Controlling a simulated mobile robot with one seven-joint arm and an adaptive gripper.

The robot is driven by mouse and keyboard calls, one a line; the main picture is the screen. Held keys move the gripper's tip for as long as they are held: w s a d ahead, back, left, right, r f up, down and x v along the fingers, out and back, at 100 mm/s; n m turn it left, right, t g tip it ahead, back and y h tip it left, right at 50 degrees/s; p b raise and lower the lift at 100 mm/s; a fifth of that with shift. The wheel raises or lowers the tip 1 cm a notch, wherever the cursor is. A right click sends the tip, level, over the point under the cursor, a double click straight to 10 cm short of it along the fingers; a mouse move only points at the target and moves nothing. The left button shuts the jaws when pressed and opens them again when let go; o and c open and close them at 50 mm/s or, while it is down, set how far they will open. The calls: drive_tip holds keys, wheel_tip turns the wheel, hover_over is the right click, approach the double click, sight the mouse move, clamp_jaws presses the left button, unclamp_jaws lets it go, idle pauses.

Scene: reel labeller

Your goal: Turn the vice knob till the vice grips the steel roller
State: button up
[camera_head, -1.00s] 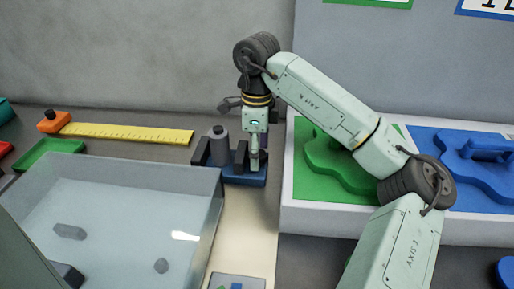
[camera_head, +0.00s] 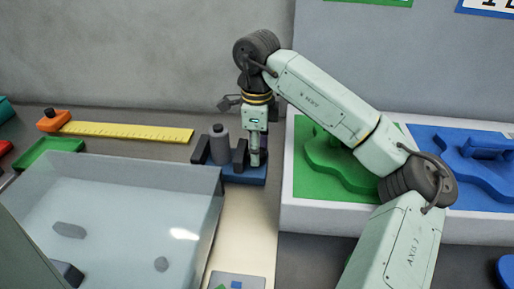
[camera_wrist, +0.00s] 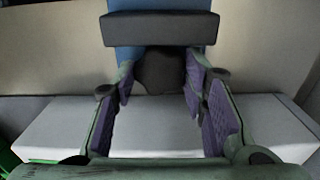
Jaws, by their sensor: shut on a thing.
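The vice has a blue base (camera_head: 246,176) and dark jaws (camera_head: 240,153), and stands on the bench left of the white box. The grey steel roller (camera_head: 219,147) stands upright between the jaws; I cannot tell whether both jaws touch it. My gripper (camera_head: 256,160) points down at the vice's right end. In the wrist view my gripper (camera_wrist: 163,92) has its purple pads shut on the dark round vice knob (camera_wrist: 160,70). A dark jaw bar (camera_wrist: 160,28) and the blue base (camera_wrist: 127,54) show beyond the knob. The roller is not visible there.
A clear-walled bin (camera_head: 120,172) stands at the front left of the vice. A yellow ruler (camera_head: 130,132) and a green tray (camera_head: 52,146) lie behind it. The white box (camera_head: 315,217) with green and blue shaped panels stands close on the right.

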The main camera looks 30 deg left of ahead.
drive_tip(key=shift+w+f+m+b, duration=0.1)
drive_tip(key=shift+f+m+b, duration=0.05)
drive_tip(key=shift+m+b, duration=0.75)
drive_tip(key=m, duration=0.2)
drive_tip(key=shift+m+b, duration=0.4)
drive_tip(key=shift+r, duration=0.2)
drive_tip(key=o, duration=1.2)
wheel_tip(320, 180, up, 12)
